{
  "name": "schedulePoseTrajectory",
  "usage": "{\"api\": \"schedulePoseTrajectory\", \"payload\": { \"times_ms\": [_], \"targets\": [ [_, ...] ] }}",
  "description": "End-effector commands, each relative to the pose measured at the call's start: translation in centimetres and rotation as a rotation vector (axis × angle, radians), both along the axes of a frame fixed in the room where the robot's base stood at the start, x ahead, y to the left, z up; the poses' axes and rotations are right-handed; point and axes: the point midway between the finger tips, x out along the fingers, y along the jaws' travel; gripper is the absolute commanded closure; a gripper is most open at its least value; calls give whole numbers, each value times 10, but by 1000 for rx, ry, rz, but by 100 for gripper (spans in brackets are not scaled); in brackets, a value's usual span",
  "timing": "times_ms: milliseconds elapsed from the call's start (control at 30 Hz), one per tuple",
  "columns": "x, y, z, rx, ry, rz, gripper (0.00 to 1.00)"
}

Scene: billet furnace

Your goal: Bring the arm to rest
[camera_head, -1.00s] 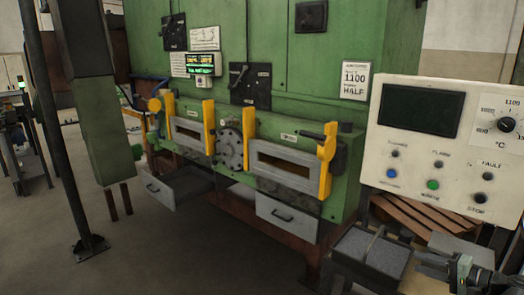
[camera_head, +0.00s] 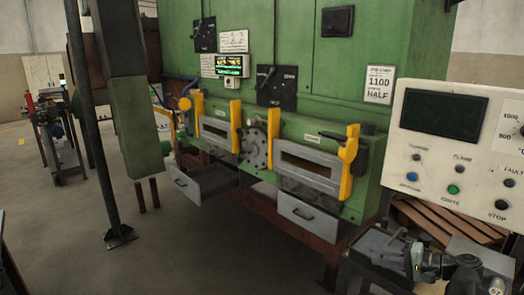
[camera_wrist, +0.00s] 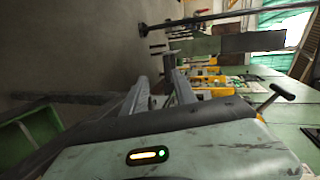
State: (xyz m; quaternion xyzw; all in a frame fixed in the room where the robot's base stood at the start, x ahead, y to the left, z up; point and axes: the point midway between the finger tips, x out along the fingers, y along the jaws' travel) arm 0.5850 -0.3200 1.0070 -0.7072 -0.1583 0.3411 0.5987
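My arm (camera_head: 450,268) shows at the lower right of the head view, folded low in front of the control panel. It overlaps a grey tray (camera_head: 374,243) in the picture; I cannot tell whether they touch. My gripper (camera_wrist: 155,70) shows in the wrist view with its two dark fingers apart and nothing seen between them. The wrist view is turned on its side, with floor to the left and the green furnace to the right.
The green furnace (camera_head: 290,60) has two framed openings with yellow posts. Two drawers below, left (camera_head: 203,182) and right (camera_head: 308,222), stand out, the left one further. A control panel (camera_head: 455,150) is at right.

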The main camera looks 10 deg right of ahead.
Motion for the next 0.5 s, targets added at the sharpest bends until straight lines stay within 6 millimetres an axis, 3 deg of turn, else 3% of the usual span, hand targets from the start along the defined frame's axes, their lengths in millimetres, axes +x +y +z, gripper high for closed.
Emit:
{"api": "schedulePoseTrajectory", "payload": {
  "times_ms": [100,233,300,400,500],
  "targets": [
    [32,81,-7,-39,42,143,67],
    [54,191,-30,-141,128,334,67],
    [54,249,-47,-222,182,439,67],
    [43,317,-71,-359,255,570,67],
    [27,364,-94,-510,317,673,67]
  ]
}}
